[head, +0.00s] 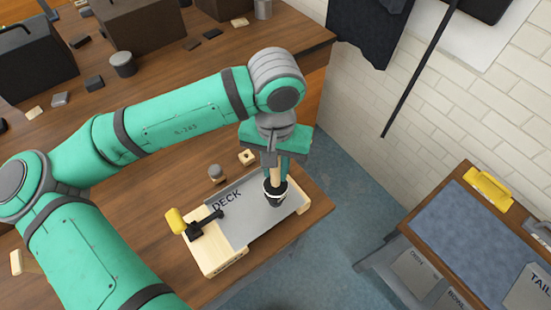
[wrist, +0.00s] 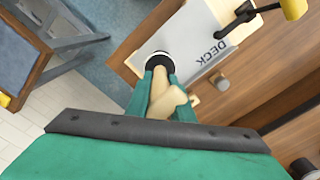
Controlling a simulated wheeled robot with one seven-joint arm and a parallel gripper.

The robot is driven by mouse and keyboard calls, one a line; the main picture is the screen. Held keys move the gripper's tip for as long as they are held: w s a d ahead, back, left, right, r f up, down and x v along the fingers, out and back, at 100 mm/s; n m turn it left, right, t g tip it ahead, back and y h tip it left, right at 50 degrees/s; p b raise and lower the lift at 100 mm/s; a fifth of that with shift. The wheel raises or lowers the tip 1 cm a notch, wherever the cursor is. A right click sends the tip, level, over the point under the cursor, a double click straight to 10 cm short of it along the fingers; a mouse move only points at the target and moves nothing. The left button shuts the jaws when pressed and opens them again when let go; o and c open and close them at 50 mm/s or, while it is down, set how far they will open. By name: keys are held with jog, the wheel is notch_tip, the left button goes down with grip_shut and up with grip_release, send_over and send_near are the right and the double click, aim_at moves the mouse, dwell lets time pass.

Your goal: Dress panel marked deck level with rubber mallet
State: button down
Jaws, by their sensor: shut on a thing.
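The grey panel marked DECK (head: 245,222) lies on a pale wooden block frame (head: 222,258) at the bench corner; the panel also shows in the wrist view (wrist: 200,25). A black clamp with a yellow handle (head: 176,221) sits at the panel's left end. My gripper (head: 275,168) is shut on the wooden handle of the rubber mallet (head: 275,193). The mallet's black head, with a pale band, is over the right part of the panel; I cannot tell whether it touches. The mallet also shows in the wrist view (wrist: 158,62), its handle between my fingers.
A small round grey-topped peg (head: 216,173) and a small wooden block (head: 247,157) stand behind the panel. Dark boxes and loose pieces cover the back of the bench (head: 170,70). A second table (head: 465,230) with more panels stands right, across open floor.

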aim_at(275, 180)
notch_tip(275, 180, down, 5)
jog(key=shift+s, duration=0.1)
jog(key=shift+a+f, duration=0.1)
jog(key=shift+f, duration=0.15)
notch_tip(275, 180, up, 9)
jog(key=shift+w+f, duration=0.2)
